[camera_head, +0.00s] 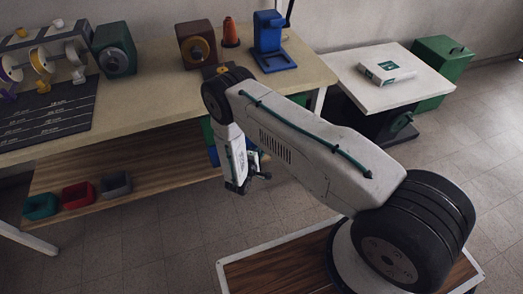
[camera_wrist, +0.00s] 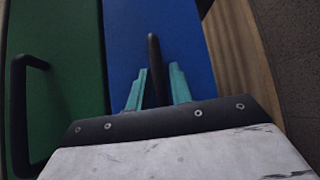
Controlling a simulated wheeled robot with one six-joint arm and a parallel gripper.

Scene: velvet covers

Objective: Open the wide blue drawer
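The blue drawer (camera_wrist: 185,35) fills the middle of the wrist view, its front closed as far as I can see. A dark bar handle (camera_wrist: 153,55) stands out from it. My gripper (camera_wrist: 159,78) is at this handle, with one teal finger on either side of it and a small gap showing, so it looks open around the bar. In the head view the blue drawer (camera_head: 213,156) is a small patch under the workbench, mostly hidden behind my arm. My gripper (camera_head: 252,173) hangs low just to its right.
A green drawer (camera_wrist: 60,70) with a black handle (camera_wrist: 20,110) lies beside the blue one. The workbench (camera_head: 145,80) holds tools and spools above a wooden shelf (camera_head: 150,165) with small bins. A white table (camera_head: 385,90) stands right. Grey floor (camera_head: 130,245) is free in front.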

